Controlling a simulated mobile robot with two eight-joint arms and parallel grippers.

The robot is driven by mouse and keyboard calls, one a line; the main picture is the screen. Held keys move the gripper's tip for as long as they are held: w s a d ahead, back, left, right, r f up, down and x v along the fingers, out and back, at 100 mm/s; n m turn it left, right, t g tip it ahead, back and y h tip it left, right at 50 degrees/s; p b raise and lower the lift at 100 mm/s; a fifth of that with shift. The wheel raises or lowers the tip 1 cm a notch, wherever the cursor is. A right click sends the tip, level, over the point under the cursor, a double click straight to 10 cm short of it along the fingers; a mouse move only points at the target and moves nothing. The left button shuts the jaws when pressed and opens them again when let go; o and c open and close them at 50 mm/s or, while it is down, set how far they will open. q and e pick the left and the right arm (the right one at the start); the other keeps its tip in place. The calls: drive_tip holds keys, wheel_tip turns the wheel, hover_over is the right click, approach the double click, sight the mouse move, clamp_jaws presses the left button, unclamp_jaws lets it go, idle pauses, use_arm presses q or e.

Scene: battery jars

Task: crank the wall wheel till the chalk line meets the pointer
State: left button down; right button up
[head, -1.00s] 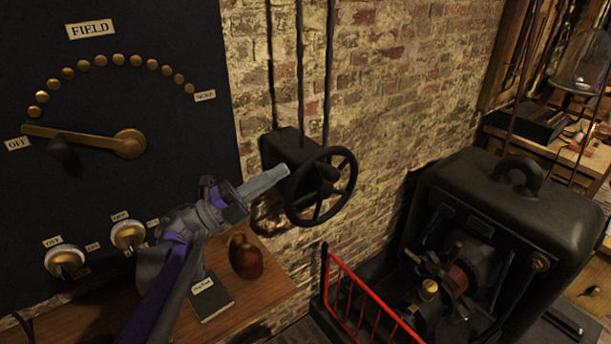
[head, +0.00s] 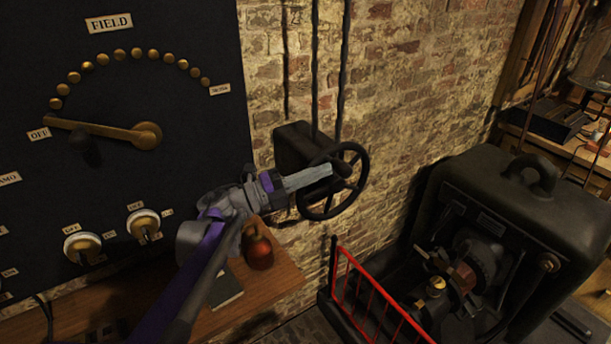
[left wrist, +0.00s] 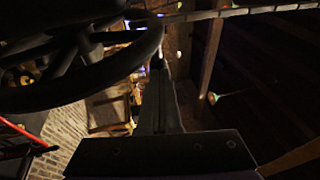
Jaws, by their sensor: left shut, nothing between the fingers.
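The black wall wheel (head: 332,198) is mounted on a dark box (head: 297,148) on the brick wall in the head view. My left gripper (head: 328,171) is shut and empty, its fingers reaching in front of the wheel by the hub and crank handle. I cannot tell whether they touch it. In the left wrist view the wheel's rim (left wrist: 100,80) fills the upper left, close beside the shut fingers (left wrist: 158,75). No chalk line or pointer can be made out in either view. My right gripper is not in view.
A dark panel with a brass FIELD lever (head: 105,130) stands left. Below it a wooden shelf (head: 270,285) holds a reddish-brown rounded object (head: 258,250) and a dark book (head: 226,287). A red railing (head: 372,295) guards a black machine (head: 520,210) at right.

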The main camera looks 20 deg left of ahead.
use_arm(q)
drive_tip(key=shift+d, duration=0.1)
drive_tip(key=shift+w+d+r+p, duration=0.3)
drive_tip(key=shift+w+d+r, duration=0.1)
drive_tip(key=shift+w, duration=0.05)
drive_tip(key=shift+w+f, duration=0.1)
drive_tip(key=shift+w, duration=0.05)
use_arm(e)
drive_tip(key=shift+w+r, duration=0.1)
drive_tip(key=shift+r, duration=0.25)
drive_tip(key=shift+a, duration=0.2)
